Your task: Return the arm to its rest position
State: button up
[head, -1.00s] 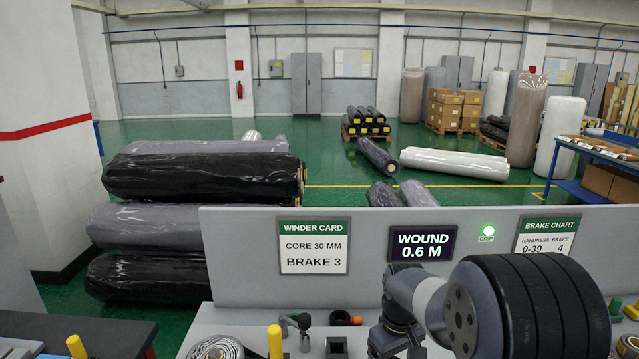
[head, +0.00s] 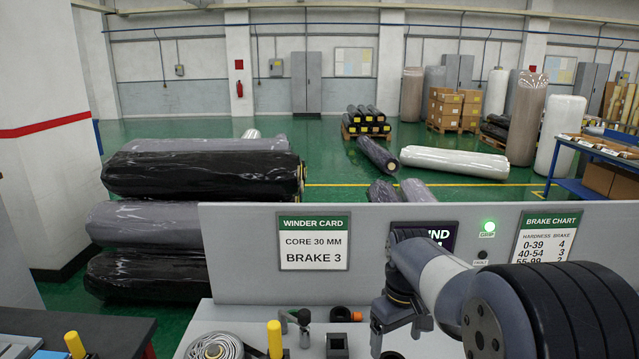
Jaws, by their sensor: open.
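My arm comes in from the lower right of the head view, with a large dark ribbed link nearest the camera. Its grey forearm reaches left and bends down at the wrist. My gripper (head: 397,334) hangs below the wrist with its jaws apart, pointing down over the grey bench top (head: 440,347). I see nothing held between the jaws. The wrist covers part of the wound-length display (head: 440,228), so only some of its letters show.
A grey panel (head: 240,250) stands behind the bench, bearing a winder card (head: 313,243) and a brake chart (head: 547,238). On the bench are a coiled strap (head: 214,347), a yellow post (head: 275,340) and small dark parts. Wrapped rolls (head: 200,175) are stacked beyond, left.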

notch_tip(320, 180, down, 7)
jog(key=shift+s+f+p, duration=0.1)
jog(key=shift+p, duration=0.2)
notch_tip(320, 180, up, 5)
jog(key=p, duration=0.3)
notch_tip(320, 180, up, 5)
jog(key=p, duration=0.3)
